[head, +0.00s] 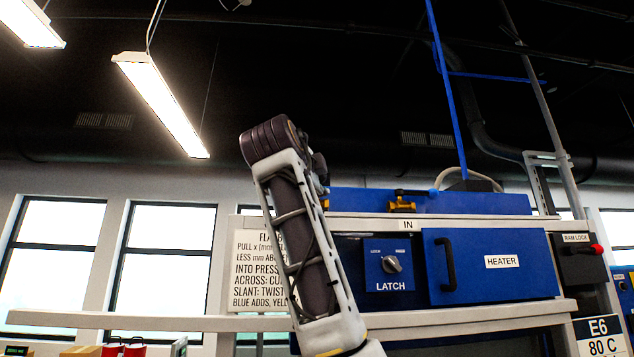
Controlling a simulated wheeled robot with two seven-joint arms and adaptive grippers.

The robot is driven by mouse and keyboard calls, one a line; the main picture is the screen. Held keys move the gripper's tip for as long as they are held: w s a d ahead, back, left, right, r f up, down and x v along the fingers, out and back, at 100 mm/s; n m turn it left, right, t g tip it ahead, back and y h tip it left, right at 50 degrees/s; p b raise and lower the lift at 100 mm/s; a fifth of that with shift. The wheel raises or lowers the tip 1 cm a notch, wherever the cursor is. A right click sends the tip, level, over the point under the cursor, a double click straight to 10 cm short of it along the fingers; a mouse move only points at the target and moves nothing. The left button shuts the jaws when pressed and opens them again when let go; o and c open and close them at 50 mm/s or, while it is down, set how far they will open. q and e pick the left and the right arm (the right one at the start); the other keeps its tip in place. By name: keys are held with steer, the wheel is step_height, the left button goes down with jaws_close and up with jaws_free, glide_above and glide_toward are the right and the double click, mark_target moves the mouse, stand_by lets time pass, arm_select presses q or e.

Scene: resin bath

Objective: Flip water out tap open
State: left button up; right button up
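A brass tap (402,205) with a lever pointing right stands on the blue bath unit (465,203), above a label reading IN. I see no tap labelled as water out. A small yellowish bit (325,203) shows beside my raised arm, too hidden to identify. My arm rises from the bottom centre and covers the left end of the unit. Neither gripper's fingers can be made out in the head view.
Below the taps are a LATCH knob (391,264) and a blue HEATER door (495,285) with a black handle (446,264). A red-knobbed RAM LOCK box (577,262) is at the right. A text sign (252,268) stands behind my arm. A pale ledge (150,322) runs across the front.

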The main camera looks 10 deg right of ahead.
steer(key=r+v, duration=0.1)
steer(key=v, duration=1.1)
steer(key=shift+s+a+f, duration=0.15)
steer(key=shift+f, duration=0.2)
stand_by(0.4)
